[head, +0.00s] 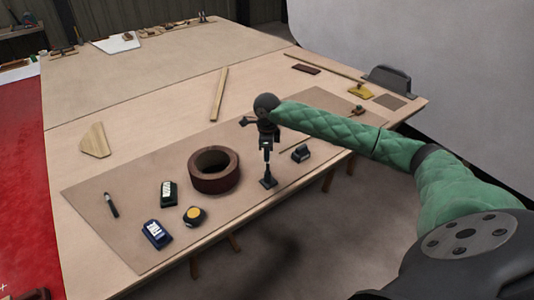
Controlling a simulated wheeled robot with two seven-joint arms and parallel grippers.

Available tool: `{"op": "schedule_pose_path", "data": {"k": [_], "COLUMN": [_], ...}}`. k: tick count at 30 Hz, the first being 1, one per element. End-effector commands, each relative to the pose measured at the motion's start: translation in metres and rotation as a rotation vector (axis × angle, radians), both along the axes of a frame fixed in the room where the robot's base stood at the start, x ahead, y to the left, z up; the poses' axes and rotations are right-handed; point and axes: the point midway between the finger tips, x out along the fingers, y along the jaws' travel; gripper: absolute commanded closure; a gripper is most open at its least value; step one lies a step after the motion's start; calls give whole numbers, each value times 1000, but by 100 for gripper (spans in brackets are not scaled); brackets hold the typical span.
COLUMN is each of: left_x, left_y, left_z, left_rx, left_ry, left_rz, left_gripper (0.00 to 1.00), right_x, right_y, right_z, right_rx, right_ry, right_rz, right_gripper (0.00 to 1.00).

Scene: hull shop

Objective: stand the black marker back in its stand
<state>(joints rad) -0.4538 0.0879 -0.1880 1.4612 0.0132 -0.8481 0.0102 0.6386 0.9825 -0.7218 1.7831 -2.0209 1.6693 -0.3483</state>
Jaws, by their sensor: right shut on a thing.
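My right gripper (267,146) points down over the brown mat and is shut on a slim dark thing, which looks like the black marker (267,157). The marker is upright. Directly below it is a small black stand (268,182) on the mat near the table's front edge. The marker's lower end meets or lines up with the stand's top; I cannot tell whether it is inside. The fingers hide the marker's upper part. My left gripper is not in view.
A brown tape ring (214,182) stands left of the stand, a small dark block (301,153) right of it. A dark pen-like thing (111,205), a blue box (156,234), a dark box (168,193) and a yellow-topped round thing (194,216) lie left on the mat (92,190).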

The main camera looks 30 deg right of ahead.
Motion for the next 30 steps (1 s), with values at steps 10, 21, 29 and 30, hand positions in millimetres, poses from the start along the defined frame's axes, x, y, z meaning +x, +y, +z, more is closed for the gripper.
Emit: {"op": "schedule_pose_path", "data": {"k": [10,21,29,30], "left_x": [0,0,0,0], "left_y": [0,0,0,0], "left_z": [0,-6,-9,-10], "left_rx": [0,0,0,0], "left_ry": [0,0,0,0], "left_rz": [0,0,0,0], "left_gripper": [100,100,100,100], "right_x": [0,0,0,0], "right_y": [0,0,0,0], "right_z": [0,-4,-6,-6], "right_rx": [0,0,0,0], "right_ry": [0,0,0,0], "right_rz": [0,0,0,0], "right_gripper": [100,100,100,100]}}
